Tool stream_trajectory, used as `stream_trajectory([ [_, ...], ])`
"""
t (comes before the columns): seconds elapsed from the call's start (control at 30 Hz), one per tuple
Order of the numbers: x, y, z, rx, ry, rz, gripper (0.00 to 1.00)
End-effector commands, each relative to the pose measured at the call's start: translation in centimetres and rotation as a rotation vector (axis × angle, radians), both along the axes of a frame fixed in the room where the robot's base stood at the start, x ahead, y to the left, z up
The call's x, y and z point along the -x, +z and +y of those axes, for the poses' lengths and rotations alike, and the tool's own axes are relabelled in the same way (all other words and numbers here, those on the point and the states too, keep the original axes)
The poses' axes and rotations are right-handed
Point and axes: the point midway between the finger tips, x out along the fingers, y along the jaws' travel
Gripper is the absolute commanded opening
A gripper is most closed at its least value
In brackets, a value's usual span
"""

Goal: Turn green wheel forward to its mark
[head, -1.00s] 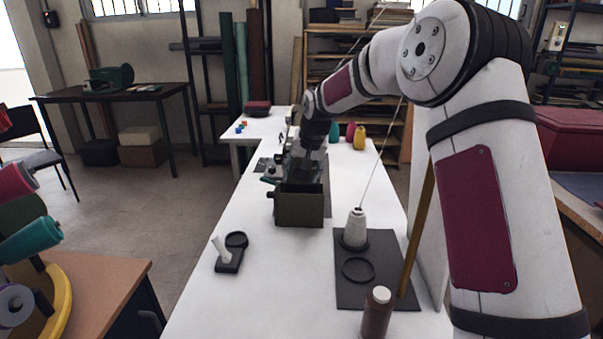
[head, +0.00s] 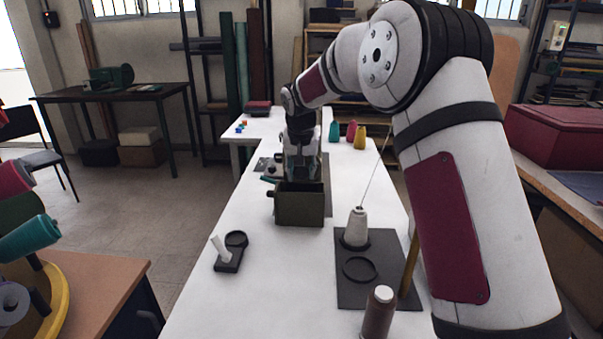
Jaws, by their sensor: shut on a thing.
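My gripper (head: 301,174) is in the head view, pointing down just behind a dark olive-green open box (head: 300,208) on the white table. The box's wall hides the fingertips. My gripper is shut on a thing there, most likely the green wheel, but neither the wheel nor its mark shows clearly. A small teal piece (head: 269,179) shows left of my gripper, and a dark knob (head: 270,194) sticks out from the box's left side.
On the white table (head: 290,290) stand a white thread cone (head: 356,228) on a dark mat, a brown spool (head: 378,312) and a black holder with a white peg (head: 229,255). Coloured cones (head: 359,138) stand farther back. The table's left front is clear.

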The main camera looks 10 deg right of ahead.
Motion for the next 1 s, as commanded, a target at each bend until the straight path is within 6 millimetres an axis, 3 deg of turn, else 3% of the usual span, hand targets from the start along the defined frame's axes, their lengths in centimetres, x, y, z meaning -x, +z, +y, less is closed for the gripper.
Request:
stream_trajectory([
  [1.0, -0.42, -0.80, 1.09, 0.917, -0.001, 0.295, 0.10],
])
